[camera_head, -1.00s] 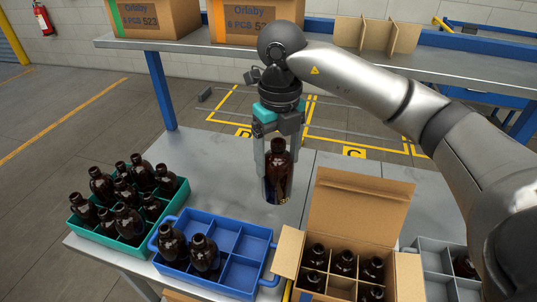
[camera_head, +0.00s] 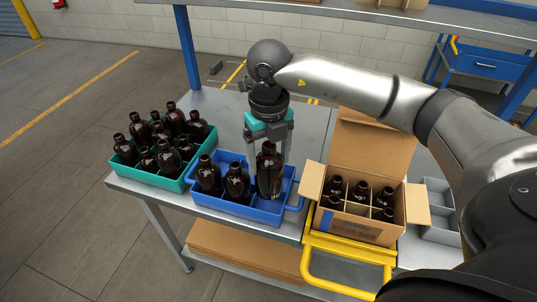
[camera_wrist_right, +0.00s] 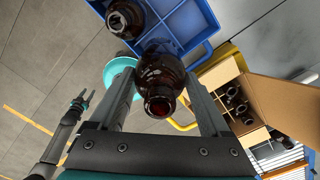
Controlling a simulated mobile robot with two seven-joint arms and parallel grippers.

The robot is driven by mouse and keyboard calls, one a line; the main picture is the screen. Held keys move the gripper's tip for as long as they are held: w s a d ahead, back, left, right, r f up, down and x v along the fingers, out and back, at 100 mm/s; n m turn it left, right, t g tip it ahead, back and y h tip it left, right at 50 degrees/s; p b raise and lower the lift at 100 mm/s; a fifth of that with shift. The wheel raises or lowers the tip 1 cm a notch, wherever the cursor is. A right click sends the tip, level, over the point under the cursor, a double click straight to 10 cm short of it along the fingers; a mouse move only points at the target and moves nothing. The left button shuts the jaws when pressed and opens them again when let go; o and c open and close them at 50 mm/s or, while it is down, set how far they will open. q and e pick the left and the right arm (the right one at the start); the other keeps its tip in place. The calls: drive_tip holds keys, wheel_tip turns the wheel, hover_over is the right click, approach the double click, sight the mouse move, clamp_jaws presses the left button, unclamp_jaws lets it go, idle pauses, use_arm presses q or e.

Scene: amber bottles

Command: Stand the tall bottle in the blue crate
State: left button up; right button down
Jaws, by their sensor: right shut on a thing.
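The tall bottle (camera_head: 269,174) is dark brown and upright over the right part of the blue crate (camera_head: 250,212). I cannot tell whether its base is inside a compartment or just above. My right gripper (camera_head: 268,148) is shut on it from above; in the right wrist view the tall bottle (camera_wrist_right: 160,75) sits between the two fingers. Two other brown bottles (camera_head: 208,175) (camera_head: 237,182) stand in the crate's left part. The crate (camera_wrist_right: 185,28) also shows in the wrist view. My left gripper (camera_wrist_right: 79,102) appears small at the left of the wrist view, its fingers apart.
A teal crate (camera_head: 150,177) full of brown bottles stands left of the blue crate. An open cardboard box (camera_head: 345,225) with several bottles stands close on the right, its flap (camera_head: 311,181) near the crate. A grey divided tray (camera_head: 438,205) lies beyond it.

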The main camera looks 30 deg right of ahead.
sight(268, 145)
wheel_tip(268, 145, down, 4)
drive_tip(key=b, duration=0.2)
drive_tip(key=shift+r+b, duration=0.15)
drive_tip(key=shift+b, duration=0.15)
drive_tip(key=shift+a+f+b, duration=0.1)
drive_tip(key=shift+f+b, duration=0.55)
drive_tip(key=shift+f, duration=0.2)
drive_tip(key=shift+f, duration=0.1)
drive_tip(key=shift+f+b, duration=1.15)
drive_tip(key=shift+f, duration=0.25)
unclamp_jaws()
drive_tip(key=shift+r, duration=0.1)
wheel_tip(268, 145, up, 15)
drive_tip(key=shift+r+p, duration=0.1)
drive_tip(key=shift+p, duration=0.95)
